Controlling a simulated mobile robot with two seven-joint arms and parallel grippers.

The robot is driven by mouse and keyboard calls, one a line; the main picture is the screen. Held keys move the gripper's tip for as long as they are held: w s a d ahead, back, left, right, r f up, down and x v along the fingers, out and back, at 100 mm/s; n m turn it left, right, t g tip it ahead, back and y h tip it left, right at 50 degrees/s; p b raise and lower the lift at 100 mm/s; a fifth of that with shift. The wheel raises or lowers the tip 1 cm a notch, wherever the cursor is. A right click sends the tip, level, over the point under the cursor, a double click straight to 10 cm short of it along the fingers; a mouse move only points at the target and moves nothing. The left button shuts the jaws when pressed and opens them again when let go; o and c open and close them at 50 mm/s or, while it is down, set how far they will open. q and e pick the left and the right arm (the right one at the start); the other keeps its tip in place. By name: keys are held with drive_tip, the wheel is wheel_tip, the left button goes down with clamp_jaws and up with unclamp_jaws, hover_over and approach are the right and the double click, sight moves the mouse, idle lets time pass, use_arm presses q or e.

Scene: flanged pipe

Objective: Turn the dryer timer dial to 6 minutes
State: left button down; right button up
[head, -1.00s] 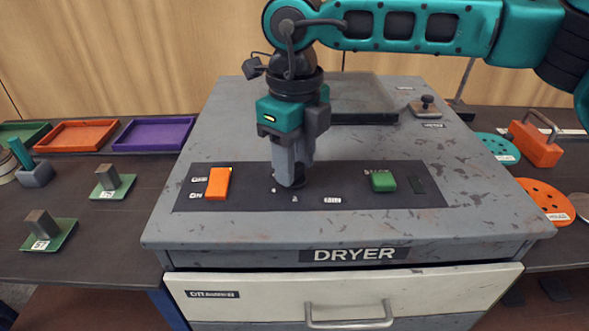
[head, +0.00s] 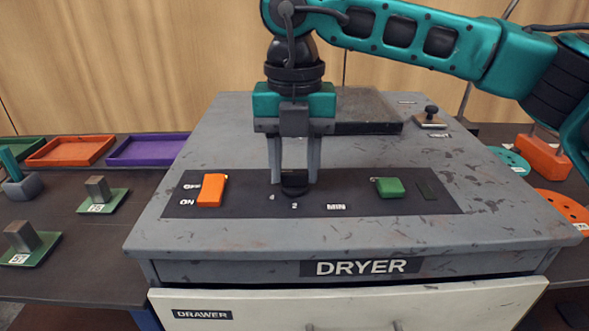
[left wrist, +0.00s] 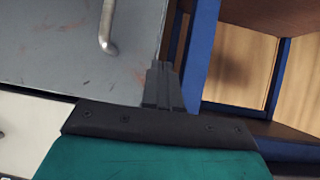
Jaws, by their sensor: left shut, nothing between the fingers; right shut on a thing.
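The black timer dial (head: 294,188) sits on the dark control panel (head: 350,203) on top of the grey dryer (head: 450,228). My right gripper (head: 295,180) comes down from above with one finger on each side of the dial and is shut on it. The marks 4 and 2 and a MIN label (head: 336,207) show in front of the dial; its other marks and its pointer are hidden or too small to read. My left gripper (left wrist: 162,85) shows only in the left wrist view, fingers together and empty, in front of drawer fronts and blue-edged shelving.
A black-knobbed piece (head: 431,115) stands at the back right. Trays and weights on green plates (head: 98,190) lie on the left.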

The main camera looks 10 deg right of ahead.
sight(295, 172)
drive_tip(key=m+b, duration=0.1)
drive_tip(key=m, duration=0.1)
drive_tip(key=shift+m, duration=0.4)
drive_tip(key=shift+m+b, duration=0.3)
drive_tip(key=shift+m, duration=1.2)
drive_tip(key=shift+w, duration=0.1)
drive_tip(key=o, duration=1.1)
drive_tip(key=shift+c, duration=0.2)
drive_tip(key=shift+r, duration=0.1)
wheel_tip(295, 172, up, 13)
drive_tip(key=p, duration=0.2)
